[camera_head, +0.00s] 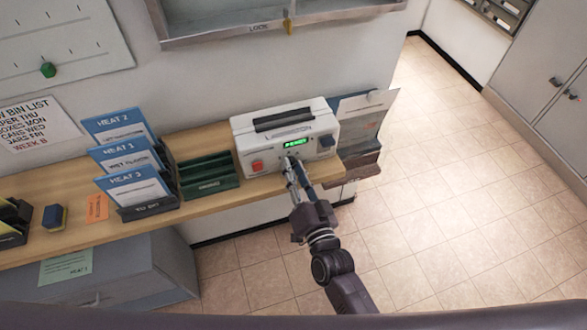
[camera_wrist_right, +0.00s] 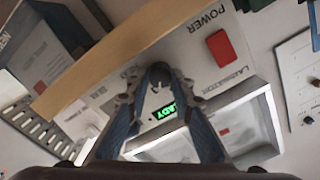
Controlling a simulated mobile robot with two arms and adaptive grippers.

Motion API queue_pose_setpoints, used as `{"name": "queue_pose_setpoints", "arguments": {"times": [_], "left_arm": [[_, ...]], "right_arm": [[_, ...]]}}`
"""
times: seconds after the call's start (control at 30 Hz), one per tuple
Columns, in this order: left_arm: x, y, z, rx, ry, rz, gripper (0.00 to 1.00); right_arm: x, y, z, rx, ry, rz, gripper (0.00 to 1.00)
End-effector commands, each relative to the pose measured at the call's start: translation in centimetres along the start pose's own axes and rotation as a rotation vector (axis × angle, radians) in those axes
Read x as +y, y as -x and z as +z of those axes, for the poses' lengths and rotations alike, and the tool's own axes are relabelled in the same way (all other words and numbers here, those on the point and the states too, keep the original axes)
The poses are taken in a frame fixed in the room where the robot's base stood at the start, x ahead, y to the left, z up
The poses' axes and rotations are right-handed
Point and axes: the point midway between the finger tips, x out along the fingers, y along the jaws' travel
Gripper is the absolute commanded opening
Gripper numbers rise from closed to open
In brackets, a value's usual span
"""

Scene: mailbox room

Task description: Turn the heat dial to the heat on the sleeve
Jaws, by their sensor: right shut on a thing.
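The white laminator (camera_head: 243,134) stands at the right end of the wooden shelf, with a black handle on top and a green lit display (camera_head: 295,143) that reads READY. My right gripper (camera_head: 289,163) is at its front, just below the display. In the wrist view, that gripper (camera_wrist_right: 158,78) is shut on a dark round dial (camera_wrist_right: 158,71) beside the READY display (camera_wrist_right: 165,110). The dial's pointer and scale cannot be read. Blue-headed sleeves marked HEAT 2 (camera_head: 117,122), HEAT 1 (camera_head: 124,150) and HEAT 3 (camera_head: 131,178) stand in a dark rack. My left gripper is not in view.
A red power switch (camera_head: 257,165) is on the laminator's front left, and a dark blue knob (camera_head: 326,142) on its right. A green rack (camera_head: 209,172) stands between sleeves and laminator. A sheet (camera_head: 369,112) stands right of the laminator. Tiled floor (camera_head: 450,210) is clear at right.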

Motion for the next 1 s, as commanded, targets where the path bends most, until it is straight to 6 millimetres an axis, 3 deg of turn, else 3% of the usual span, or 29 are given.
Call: {"name": "queue_pose_setpoints", "arguments": {"times": [0.4,0.97,1.0], "left_arm": [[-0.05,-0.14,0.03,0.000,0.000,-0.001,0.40],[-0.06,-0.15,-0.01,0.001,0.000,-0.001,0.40],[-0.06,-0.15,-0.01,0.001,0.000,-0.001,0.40]], "right_arm": [[0.11,0.03,0.06,-0.001,-0.197,0.000,0.00],[0.13,0.04,0.07,-0.001,-0.226,0.001,0.00],[0.13,0.04,0.07,-0.001,-0.226,0.001,0.25]]}}
